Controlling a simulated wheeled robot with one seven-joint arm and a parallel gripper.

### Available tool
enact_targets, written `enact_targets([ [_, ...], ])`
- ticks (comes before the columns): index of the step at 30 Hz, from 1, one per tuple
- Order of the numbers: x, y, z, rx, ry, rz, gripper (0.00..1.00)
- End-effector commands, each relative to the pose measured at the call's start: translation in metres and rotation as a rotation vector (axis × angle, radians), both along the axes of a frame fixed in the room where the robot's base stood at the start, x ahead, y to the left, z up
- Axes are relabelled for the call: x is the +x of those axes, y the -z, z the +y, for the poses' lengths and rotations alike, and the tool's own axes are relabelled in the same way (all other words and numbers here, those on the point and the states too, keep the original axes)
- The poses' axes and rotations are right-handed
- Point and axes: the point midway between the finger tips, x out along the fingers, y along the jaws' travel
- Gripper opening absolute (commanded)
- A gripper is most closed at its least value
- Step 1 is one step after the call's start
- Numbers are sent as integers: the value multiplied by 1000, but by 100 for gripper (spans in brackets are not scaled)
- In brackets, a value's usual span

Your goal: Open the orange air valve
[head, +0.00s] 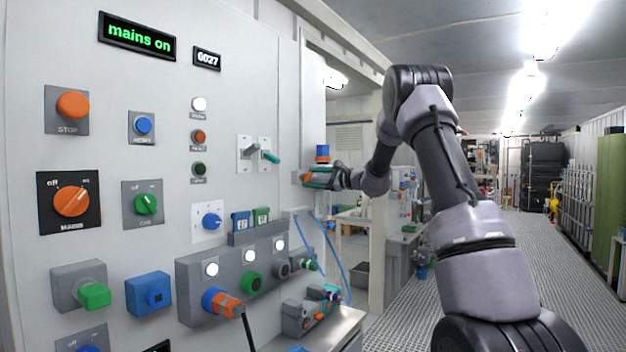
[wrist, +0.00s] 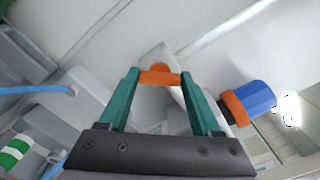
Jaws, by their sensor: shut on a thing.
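The orange air valve handle (wrist: 160,76) shows in the wrist view as a short orange bar between my fingertips, in front of a pale grey body. My gripper (wrist: 159,82) has teal fingers and is shut on this handle. In the head view my gripper (head: 313,178) is at the right edge of the panel, and its fingers mostly hide the valve. I cannot tell how far the valve is turned.
A blue cap with an orange collar (wrist: 249,101) sits close to the right finger; it also shows above my gripper in the head view (head: 322,153). Blue hoses (head: 328,250) hang below. The panel (head: 225,110) carries several knobs and switches. The aisle floor (head: 500,240) is clear.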

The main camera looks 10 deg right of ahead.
Motion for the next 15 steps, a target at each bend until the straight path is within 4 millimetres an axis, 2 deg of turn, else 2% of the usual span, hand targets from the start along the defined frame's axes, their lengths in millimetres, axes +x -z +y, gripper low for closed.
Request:
enact_targets([
  [15,-1,2,-1,-291,1,-288,9],
])
